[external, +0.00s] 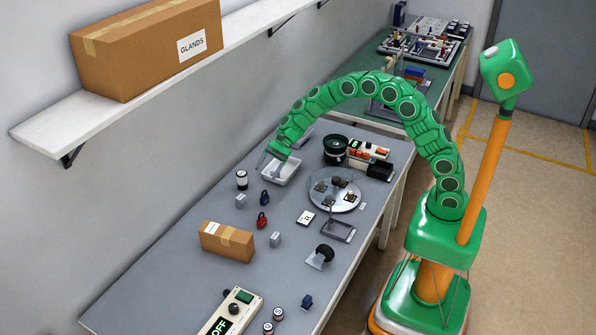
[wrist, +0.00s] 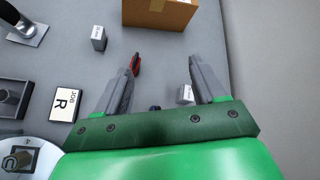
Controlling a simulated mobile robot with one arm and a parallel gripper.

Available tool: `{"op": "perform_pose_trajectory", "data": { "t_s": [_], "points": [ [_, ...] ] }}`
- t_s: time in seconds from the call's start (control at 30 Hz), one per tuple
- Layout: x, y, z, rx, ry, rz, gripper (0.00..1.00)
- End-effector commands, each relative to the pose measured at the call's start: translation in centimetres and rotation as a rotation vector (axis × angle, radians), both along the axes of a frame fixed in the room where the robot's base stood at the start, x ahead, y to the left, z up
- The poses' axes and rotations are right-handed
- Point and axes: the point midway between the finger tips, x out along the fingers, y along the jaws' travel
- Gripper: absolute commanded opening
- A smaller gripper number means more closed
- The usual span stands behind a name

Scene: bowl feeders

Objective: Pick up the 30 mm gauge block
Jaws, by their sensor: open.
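Two small grey blocks with light labels stand on the grey bench; the print is too small to tell which is the 30 mm gauge block. One grey block (external: 241,201) shows in the wrist view (wrist: 185,95) beside the right finger, partly covered by it. The other grey block (external: 275,239) stands nearer the cardboard box and shows at upper left in the wrist view (wrist: 98,38). My gripper (external: 272,160) is open and empty, raised near the white tray.
The wall shelf (external: 150,92) overhangs the far side.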

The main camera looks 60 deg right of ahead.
Motion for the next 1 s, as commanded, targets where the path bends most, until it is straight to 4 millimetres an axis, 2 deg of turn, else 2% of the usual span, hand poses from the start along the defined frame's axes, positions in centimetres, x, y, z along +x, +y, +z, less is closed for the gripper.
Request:
{"op": "perform_pose_trajectory", "data": {
  "t_s": [0.03,0.3,0.5,0.77,1.0],
  "points": [
    [1.1,0.2,-1.0,0.013,0.018,-0.025,0.70],
    [6.6,0.6,-4.9,0.091,0.102,-0.173,0.70],
    [9.2,0.6,-7.1,0.130,0.145,-0.249,0.70],
    [10.1,0.5,-8.8,0.144,0.164,-0.276,0.70],
    [10.0,0.5,-12.0,0.144,0.163,-0.275,0.70]
  ]
}}
